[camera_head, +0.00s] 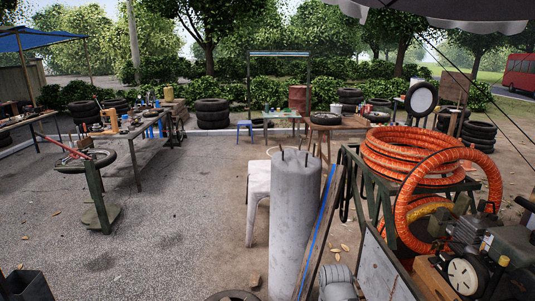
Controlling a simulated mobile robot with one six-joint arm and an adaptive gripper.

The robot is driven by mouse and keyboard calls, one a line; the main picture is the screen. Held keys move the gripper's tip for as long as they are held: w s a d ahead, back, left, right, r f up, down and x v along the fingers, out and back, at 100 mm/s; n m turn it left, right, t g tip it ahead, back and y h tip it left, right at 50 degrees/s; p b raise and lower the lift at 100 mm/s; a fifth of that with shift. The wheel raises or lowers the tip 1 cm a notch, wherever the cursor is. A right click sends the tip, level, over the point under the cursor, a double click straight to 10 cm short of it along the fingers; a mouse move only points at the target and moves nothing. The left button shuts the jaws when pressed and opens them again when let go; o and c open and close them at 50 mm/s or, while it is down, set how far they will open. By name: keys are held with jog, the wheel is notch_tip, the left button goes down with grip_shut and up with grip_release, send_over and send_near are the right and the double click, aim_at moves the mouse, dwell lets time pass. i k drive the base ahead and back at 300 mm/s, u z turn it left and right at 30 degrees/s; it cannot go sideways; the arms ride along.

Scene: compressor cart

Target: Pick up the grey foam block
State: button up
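I cannot make out a grey foam block in this view. A tall grey cylinder (295,225) with a mottled surface and two short dark rods on top stands upright at the centre. It is round, not a block. The compressor cart (377,268) stands at the right, with a green frame. A thick coil of orange hose (410,150) lies on it, and an engine or compressor unit (478,250) is at its right. My gripper does not show in this view.
A white plastic stool (258,190) stands behind the cylinder. A wooden plank with a blue edge (318,235) leans beside it. A green stand (98,200) and a workbench (135,132) are at the left. Open paved ground (170,220) lies between.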

aim_at(442, 213)
jog(key=z, duration=1.4)
